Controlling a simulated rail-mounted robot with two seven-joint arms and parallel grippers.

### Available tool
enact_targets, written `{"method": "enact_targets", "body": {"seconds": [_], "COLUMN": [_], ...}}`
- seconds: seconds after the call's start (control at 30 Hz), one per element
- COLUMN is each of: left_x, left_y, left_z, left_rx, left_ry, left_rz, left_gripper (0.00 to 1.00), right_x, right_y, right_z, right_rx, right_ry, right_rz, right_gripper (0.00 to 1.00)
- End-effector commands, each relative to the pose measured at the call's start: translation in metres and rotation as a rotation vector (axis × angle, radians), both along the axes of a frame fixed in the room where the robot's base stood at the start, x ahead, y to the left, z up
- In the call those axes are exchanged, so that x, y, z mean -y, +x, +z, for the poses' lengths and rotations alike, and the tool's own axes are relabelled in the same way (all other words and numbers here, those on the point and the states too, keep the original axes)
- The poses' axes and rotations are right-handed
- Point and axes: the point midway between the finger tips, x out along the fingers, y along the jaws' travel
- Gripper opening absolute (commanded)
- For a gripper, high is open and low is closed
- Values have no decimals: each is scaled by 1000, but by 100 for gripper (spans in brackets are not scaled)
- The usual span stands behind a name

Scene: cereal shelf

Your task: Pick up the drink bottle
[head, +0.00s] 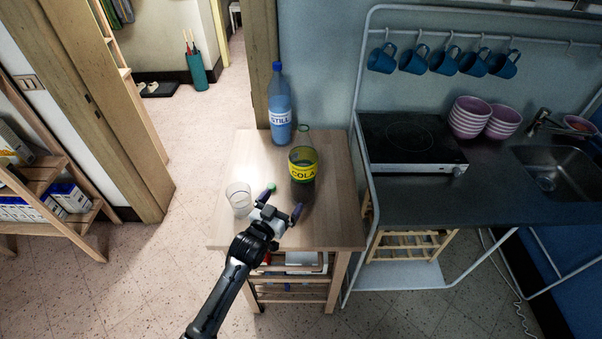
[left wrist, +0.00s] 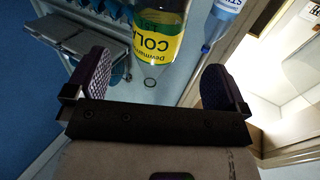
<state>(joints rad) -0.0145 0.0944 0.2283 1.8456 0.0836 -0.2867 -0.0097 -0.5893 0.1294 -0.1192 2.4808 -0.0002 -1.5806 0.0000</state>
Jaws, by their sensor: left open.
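Two bottles stand on the small wooden table (head: 330,228). The cola bottle (head: 303,158) is green with a yellow label and stands upright near the middle. The blue "STILL" water bottle (head: 280,108) stands behind it, near the wall. My left gripper (head: 283,202) is over the front of the table, open and empty, short of the cola bottle. My right gripper is not in view.
A clear glass (head: 239,198) stands on the table just left of my left gripper. To the right are a hotplate (head: 410,137), stacked purple bowls (head: 469,117) and a sink. Blue mugs (head: 444,60) hang above. A shelf with boxes stands at the left.

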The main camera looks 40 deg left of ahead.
Motion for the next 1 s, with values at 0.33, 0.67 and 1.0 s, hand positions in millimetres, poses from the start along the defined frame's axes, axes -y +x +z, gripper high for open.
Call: {"method": "enact_targets", "body": {"seconds": [0.33, 0.67, 1.0], "left_x": [-12, -16, -27], "left_y": [56, 79, 116], "left_z": [1, 1, -1], "left_rx": [9, 6, 7], "left_ry": [3, 2, 2], "left_rz": [0, -1, 0], "left_gripper": [100, 100, 100], "right_x": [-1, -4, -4], "right_y": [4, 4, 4], "right_z": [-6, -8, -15], "right_rx": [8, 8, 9], "right_ry": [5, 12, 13], "right_rz": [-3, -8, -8], "right_gripper": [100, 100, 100]}}
